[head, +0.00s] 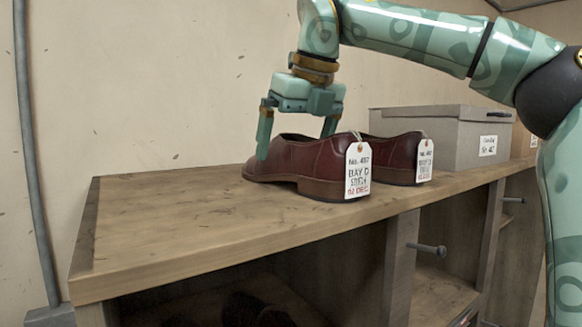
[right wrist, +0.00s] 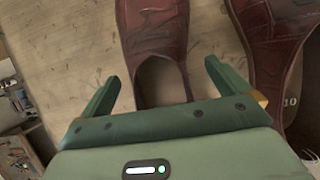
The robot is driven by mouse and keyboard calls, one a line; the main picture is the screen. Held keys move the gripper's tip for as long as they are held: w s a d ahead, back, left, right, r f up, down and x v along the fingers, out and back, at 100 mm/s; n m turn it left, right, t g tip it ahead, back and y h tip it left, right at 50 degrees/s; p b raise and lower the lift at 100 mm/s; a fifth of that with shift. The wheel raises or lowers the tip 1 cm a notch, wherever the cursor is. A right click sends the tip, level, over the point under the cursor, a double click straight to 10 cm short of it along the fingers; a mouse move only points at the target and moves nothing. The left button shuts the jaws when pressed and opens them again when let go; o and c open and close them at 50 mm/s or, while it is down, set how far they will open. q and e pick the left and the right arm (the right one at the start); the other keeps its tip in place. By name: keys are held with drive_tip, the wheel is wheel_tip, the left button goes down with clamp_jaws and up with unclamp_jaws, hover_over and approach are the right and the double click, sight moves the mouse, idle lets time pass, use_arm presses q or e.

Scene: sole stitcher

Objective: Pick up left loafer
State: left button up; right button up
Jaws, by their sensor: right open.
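Two dark red loafers with white tags stand side by side on the wooden bench top. The left loafer (head: 308,160) is the nearer one in the head view; it also shows in the right wrist view (right wrist: 155,30). The other loafer (head: 392,152) stands just to its right and shows at the right edge of the wrist view (right wrist: 270,40). My right gripper (head: 296,148) is open and points down over the left loafer. In the wrist view its fingers (right wrist: 158,85) lie on either side of the heel opening, nothing held. My left gripper is not in view.
The wooden bench top (head: 150,220) is clear to the left of the loafers. A grey lidded box (head: 440,135) stands behind them at the right. Bolts (head: 428,249) stick out from the bench front. Dark shoes (head: 255,310) lie on the shelf below.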

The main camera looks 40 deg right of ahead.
drive_tip(key=x, duration=0.3)
drive_tip(key=shift+w+f+p, duration=0.2)
drive_tip(key=shift+w+p, duration=0.05)
drive_tip(key=shift+p, duration=0.05)
drive_tip(key=shift+w+f, duration=0.1)
drive_tip(key=shift+w, duration=0.05)
drive_tip(key=shift+a, duration=0.1)
drive_tip(key=c, duration=1.1)
